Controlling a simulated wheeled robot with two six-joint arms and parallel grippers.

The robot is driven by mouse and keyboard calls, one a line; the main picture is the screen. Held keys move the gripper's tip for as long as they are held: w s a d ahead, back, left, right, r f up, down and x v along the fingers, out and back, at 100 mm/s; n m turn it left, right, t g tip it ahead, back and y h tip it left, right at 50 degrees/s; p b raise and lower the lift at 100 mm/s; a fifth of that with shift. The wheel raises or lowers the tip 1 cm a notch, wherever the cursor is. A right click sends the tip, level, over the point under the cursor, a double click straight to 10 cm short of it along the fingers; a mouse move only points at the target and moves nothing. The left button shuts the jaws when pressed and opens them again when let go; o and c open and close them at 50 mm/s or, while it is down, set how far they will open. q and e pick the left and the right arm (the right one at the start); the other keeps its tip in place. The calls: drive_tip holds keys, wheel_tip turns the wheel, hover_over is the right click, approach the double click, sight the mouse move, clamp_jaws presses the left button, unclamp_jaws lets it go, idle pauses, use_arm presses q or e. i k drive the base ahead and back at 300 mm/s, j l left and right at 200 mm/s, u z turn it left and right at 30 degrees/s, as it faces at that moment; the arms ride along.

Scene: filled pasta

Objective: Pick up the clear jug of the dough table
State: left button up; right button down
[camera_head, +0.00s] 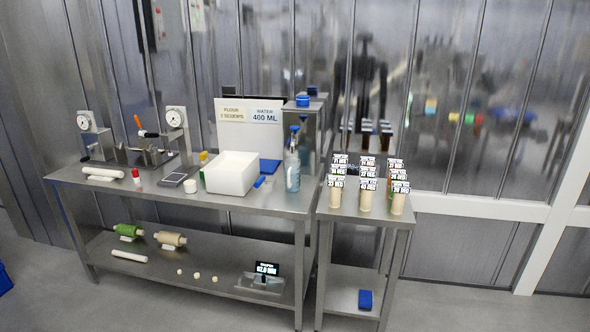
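A long steel table (135,190) stands at the left and middle, with several items on its top. I cannot clearly make out a clear jug on it. A bluish translucent bottle (292,172) with a blue top stands upright near the table's right end. A white open bin (231,178) stands left of the bottle. Behind the bin is a white sign (248,120) reading flour scoops and water 400 ml. Neither of my grippers is in view.
A smaller steel table (335,212) at the right holds several labelled cups (366,198). The lower shelf (215,260) holds rolls, small pale pieces and a dark display (267,269). A blue block (365,299) lies on the small table's lower shelf. Floor in front is clear.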

sight(293, 165)
drive_tip(key=i+l, duration=0.3)
drive_tip(key=i, duration=0.2)
drive_tip(key=i+l+u, duration=0.1)
drive_tip(key=i+l, duration=0.2)
drive_tip(key=i, duration=0.25)
drive_tip(key=i+l, duration=0.3)
drive_tip(key=i, duration=0.2)
